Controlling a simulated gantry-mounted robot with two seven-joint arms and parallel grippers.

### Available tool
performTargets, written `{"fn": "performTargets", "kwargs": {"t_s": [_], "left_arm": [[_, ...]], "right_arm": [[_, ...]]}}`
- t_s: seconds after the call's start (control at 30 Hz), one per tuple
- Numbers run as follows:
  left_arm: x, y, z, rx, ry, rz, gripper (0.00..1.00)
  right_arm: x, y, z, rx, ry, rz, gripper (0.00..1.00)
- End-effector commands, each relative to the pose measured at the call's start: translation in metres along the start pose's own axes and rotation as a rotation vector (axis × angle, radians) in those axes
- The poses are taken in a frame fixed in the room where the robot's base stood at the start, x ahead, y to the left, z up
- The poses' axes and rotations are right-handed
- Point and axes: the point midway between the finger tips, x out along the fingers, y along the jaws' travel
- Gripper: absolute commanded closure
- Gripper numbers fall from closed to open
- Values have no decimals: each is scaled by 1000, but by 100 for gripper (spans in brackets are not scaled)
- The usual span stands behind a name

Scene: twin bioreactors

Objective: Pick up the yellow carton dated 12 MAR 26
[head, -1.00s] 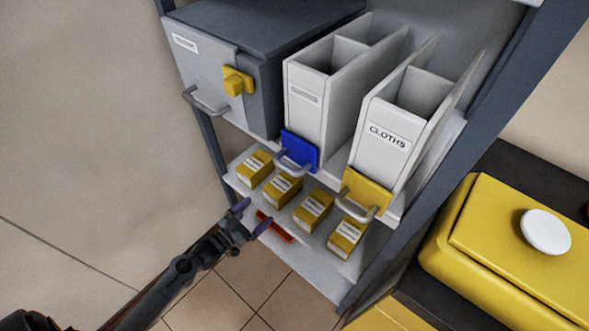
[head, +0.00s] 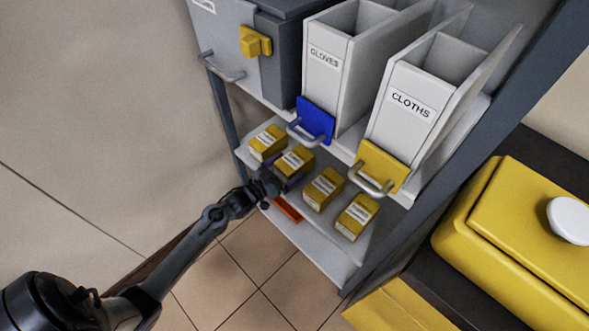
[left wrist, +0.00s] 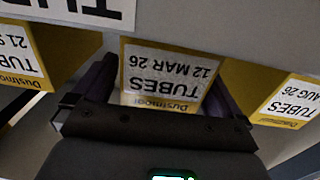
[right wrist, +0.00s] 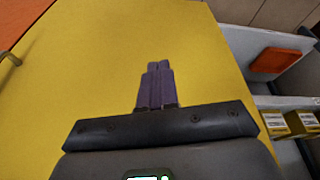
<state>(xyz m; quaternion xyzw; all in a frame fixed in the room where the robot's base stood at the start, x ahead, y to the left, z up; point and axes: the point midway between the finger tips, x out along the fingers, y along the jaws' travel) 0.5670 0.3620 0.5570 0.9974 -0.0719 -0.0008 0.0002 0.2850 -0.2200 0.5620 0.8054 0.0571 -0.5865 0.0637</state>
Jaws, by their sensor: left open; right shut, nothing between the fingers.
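The yellow carton dated 12 MAR 26 (left wrist: 165,72) has a white TUBES label, upside down in the left wrist view. It stands on the lower shelf, second from left in the head view (head: 294,160). My left gripper (left wrist: 160,85) is open, with one purple finger on each side of this carton. In the head view my left gripper (head: 275,183) is at the carton's front; whether the fingers touch it is unclear. My right gripper (right wrist: 155,85) is shut and empty in front of a yellow surface, outside the head view.
Similar cartons stand close on both sides, one labelled AUG 26 (left wrist: 285,100) and another partly cut off (left wrist: 20,60). An orange-red strip (head: 287,209) lies on the shelf's front. Above are the GLOVES bin (head: 325,85), CLOTHS bin (head: 400,125) and a grey cabinet (head: 225,40).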

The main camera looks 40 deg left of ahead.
Motion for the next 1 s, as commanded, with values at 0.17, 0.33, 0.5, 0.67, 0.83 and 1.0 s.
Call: {"fn": "performTargets", "kwargs": {"t_s": [0.17, 0.33, 0.5, 0.67, 0.83, 1.0], "left_arm": [[20, 0, 3, 0, 3, 0, 0], [27, 0, 1, 0, 1, -1, 0], [26, 0, 0, 0, 0, -1, 0], [26, 0, 0, 0, 1, -1, 23], [26, 0, 0, 0, 1, -1, 49], [26, 0, -1, 1, 3, -1, 55]], "right_arm": [[16, -2, 5, 4, -2, -3, 100], [17, -2, 5, 7, -1, -5, 100], [16, -2, 5, 7, -1, -5, 100], [16, -2, 5, 6, 0, -4, 100], [16, -1, 5, 1, -1, 0, 100], [16, 1, 6, -4, -1, 4, 100]]}}
